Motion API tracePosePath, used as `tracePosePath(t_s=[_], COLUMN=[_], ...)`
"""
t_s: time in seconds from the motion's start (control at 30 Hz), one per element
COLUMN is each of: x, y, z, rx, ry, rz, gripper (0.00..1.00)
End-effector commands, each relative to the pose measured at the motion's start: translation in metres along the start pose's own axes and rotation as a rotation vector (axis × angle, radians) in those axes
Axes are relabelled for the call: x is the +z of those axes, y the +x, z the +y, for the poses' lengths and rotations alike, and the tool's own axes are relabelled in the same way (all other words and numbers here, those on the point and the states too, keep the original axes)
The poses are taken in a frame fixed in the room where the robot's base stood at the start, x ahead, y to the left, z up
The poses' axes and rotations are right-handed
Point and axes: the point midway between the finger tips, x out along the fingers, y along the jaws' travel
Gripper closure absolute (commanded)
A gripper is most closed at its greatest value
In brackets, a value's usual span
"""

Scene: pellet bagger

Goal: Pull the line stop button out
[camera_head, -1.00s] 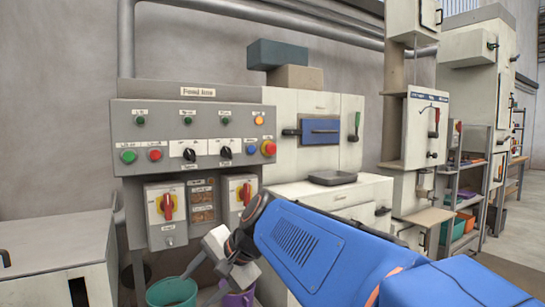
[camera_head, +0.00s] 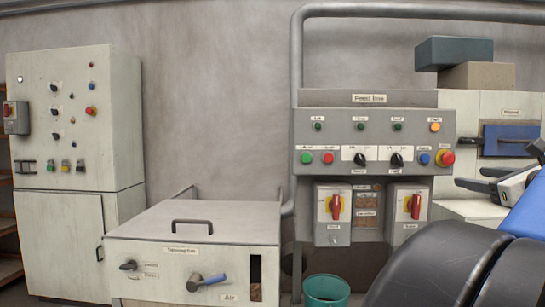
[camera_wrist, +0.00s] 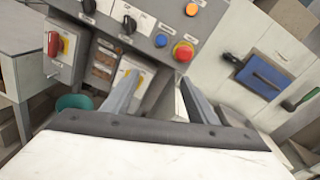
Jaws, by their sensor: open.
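A red mushroom button with a yellow collar (camera_head: 446,157) sits at the right end of the lower row on the grey feed line panel (camera_head: 340,130). Its label is too small to read. It shows in the wrist view (camera_wrist: 183,52) just beyond my fingertips, slightly right of the middle between them. My gripper (camera_head: 468,178) is at the right in the head view, lower than the button and to its right. In the wrist view my gripper (camera_wrist: 160,80) is open, with nothing between its fingers. I see no contact with the button.
A blue button (camera_head: 424,159) and an orange one (camera_head: 435,127) are close to the red button. Red-yellow rotary switches (camera_head: 415,206) are below. A blue-fronted hatch (camera_head: 510,140) is at right. A left cabinet has another red button (camera_head: 90,111). A teal bucket (camera_head: 325,290) stands below.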

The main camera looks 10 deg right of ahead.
Motion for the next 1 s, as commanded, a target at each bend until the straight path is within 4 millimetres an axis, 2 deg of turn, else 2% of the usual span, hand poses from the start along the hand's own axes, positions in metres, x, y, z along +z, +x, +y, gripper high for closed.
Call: tracePosePath(t_s=[0.03, 0.13, 0.37, 0.67, 1.0], x=[0.002, 0.008, 0.012, 0.013, 0.015], y=[-0.005, -0.012, -0.009, 0.024, 0.072], z=[-0.016, -0.034, -0.044, -0.046, -0.049], rx=[-0.031, -0.068, -0.085, -0.082, -0.080], ry=[0.033, 0.079, 0.107, 0.104, 0.104], rz=[-0.014, -0.040, -0.056, -0.054, -0.054], gripper=[0.47, 0.47, 0.47, 0.47, 0.47])
